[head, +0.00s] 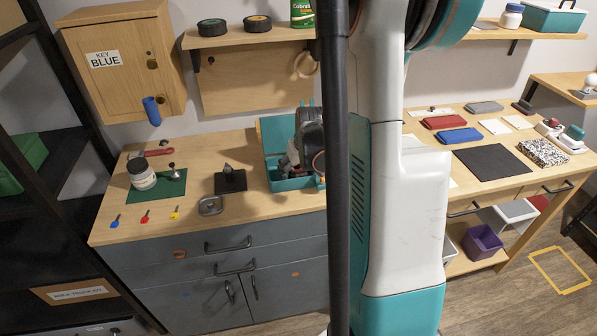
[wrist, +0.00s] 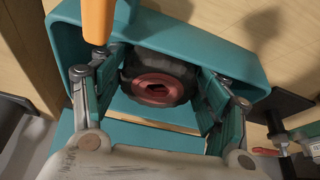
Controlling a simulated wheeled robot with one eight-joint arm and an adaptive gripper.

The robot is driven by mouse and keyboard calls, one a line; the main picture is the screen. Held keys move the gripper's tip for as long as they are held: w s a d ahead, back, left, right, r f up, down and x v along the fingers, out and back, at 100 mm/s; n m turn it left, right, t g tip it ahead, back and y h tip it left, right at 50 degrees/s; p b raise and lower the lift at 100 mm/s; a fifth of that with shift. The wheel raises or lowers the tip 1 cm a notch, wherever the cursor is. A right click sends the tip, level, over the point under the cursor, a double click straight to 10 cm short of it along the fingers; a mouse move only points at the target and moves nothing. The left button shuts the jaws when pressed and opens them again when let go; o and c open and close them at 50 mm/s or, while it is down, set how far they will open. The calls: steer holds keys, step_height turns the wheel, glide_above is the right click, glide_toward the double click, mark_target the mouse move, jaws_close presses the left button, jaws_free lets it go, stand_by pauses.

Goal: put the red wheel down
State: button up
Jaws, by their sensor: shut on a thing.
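The red wheel shows in the wrist view as a dark tyre with a red hub (wrist: 155,88), hub facing the camera. My gripper (wrist: 160,68) is shut on it, with one finger pad on each side. The wheel is over or inside a teal open box (wrist: 225,58); I cannot tell whether it touches the floor of the box. In the head view the teal box (head: 272,141) stands on the workbench, with my gripper (head: 290,161) at it. My arm hides part of the box there, and the wheel is not clear in that view.
An orange bar (wrist: 97,20) rises close beside the left finger. A black stand (head: 231,180) and a grey metal piece (head: 210,205) lie left of the box. The bench's front left has small coloured keys.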

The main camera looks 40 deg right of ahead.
steer(key=shift+f, duration=0.1)
steer(key=o, duration=1.1)
steer(key=shift+c, duration=0.2)
steer(key=shift+s+r, duration=0.15)
steer(key=shift+r, duration=0.45)
steer(key=p+v, duration=0.4)
steer(key=v, duration=0.7)
steer(key=shift+s+a, duration=0.1)
steer(key=shift+s, duration=0.05)
